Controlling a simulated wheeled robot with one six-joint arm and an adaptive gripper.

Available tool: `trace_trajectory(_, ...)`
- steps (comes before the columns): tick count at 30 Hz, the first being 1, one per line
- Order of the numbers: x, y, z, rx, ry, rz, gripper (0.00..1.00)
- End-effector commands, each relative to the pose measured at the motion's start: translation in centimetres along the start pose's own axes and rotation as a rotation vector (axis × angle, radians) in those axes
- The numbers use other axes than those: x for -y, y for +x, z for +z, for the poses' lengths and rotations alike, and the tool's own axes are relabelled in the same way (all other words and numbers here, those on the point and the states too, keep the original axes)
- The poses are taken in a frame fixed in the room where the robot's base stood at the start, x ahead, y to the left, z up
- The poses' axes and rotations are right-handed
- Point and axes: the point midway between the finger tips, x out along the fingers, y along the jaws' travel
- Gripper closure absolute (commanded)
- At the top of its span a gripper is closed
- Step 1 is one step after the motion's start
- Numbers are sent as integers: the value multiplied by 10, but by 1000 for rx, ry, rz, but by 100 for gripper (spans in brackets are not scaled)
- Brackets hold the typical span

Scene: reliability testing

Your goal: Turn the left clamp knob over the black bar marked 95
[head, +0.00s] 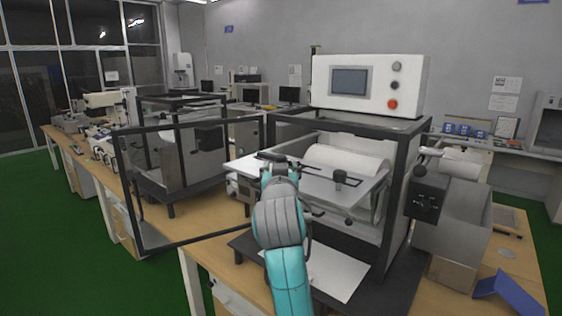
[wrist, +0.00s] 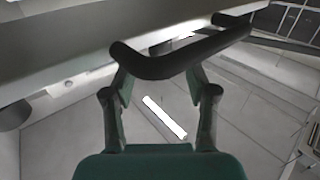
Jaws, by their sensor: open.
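The mark 95 is not readable. In the wrist view my gripper (wrist: 160,86) is open, its two fingers apart. A bent black bar (wrist: 182,62) crosses at the fingertips; contact cannot be told. A bright white strip (wrist: 165,117) shows between the fingers, farther off.
A white roller (head: 347,160) lies behind the plate inside the machine's dark frame (head: 398,185). An open framed door (head: 128,200) stands to the left. A control box (head: 368,85) with a red button sits on top. A white sheet (head: 335,272) lies below the plate.

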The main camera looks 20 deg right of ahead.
Motion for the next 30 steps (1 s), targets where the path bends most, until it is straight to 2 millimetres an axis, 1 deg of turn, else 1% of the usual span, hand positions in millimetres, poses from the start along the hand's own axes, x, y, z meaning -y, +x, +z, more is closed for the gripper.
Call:
trace_trajectory(1,-1,10,0,1,-1,1,43)
trace_trajectory(3,-1,22,0,1,-1,2,43)
trace_trajectory(9,0,49,0,0,-1,0,43)
trace_trajectory(15,0,60,0,0,0,0,43)
trace_trajectory(23,0,61,0,-1,0,0,43)
trace_trajectory(24,0,61,0,-1,0,0,48)
trace_trajectory(26,0,61,0,-1,0,0,62)
trace_trajectory(27,0,61,0,0,0,0,72)
trace_trajectory(29,0,61,0,0,0,0,88)
trace_trajectory(30,0,61,0,0,0,0,98)
